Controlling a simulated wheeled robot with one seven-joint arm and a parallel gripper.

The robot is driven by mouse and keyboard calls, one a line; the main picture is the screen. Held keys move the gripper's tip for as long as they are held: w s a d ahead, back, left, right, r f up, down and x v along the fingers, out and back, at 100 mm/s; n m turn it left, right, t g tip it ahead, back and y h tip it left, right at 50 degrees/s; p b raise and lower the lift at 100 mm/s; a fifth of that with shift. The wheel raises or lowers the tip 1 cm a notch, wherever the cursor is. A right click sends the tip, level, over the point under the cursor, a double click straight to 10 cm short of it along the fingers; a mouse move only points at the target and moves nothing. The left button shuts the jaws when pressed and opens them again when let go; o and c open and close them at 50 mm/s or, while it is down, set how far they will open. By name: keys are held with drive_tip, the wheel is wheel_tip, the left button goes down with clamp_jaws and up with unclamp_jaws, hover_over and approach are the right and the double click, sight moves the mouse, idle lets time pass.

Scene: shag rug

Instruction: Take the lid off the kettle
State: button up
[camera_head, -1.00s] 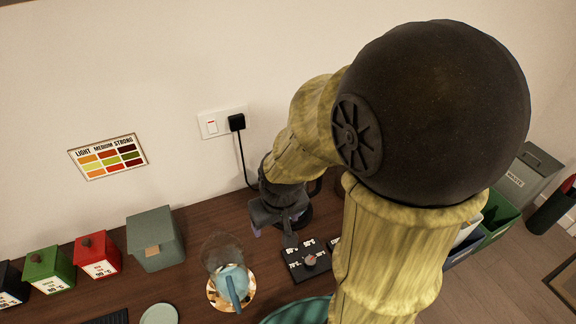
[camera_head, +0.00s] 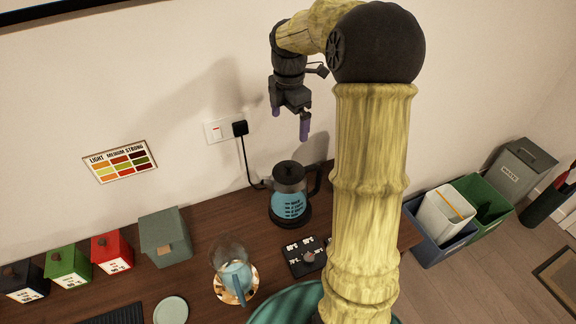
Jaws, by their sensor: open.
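The kettle (camera_head: 288,198) stands on the counter below the wall socket, with blue liquid and dark printed markings on its side. Its dark round lid (camera_head: 288,171) appears to sit on top. The handle is on its right side. My gripper (camera_head: 291,120) is open and empty, with purple fingertips pointing down. It is in the air above the kettle, against the wall, clearly apart from the lid.
A glass carafe (camera_head: 231,268) on a round coaster is front left of the kettle. A dark control panel (camera_head: 305,254) lies in front. Green, red and dark boxes (camera_head: 112,252) line the left. Bins (camera_head: 441,214) stand at right.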

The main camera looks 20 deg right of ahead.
drive_tip(key=shift+d+r+n, duration=0.2)
drive_tip(key=shift+r+n, duration=0.15)
drive_tip(key=shift+n, duration=0.05)
drive_tip(key=shift+f, duration=0.1)
drive_tip(key=p, duration=0.3)
approach(288, 164)
drive_tip(key=f, duration=0.5)
drive_tip(key=shift+w+d+f, duration=0.1)
drive_tip(key=shift+d+f, duration=0.1)
drive_tip(key=shift+d, duration=0.1)
drive_tip(key=shift+a+f+p, duration=0.2)
drive_tip(key=shift+f+p, duration=1.35)
drive_tip(key=shift+f, duration=1.05)
drive_tip(key=c, duration=0.8)
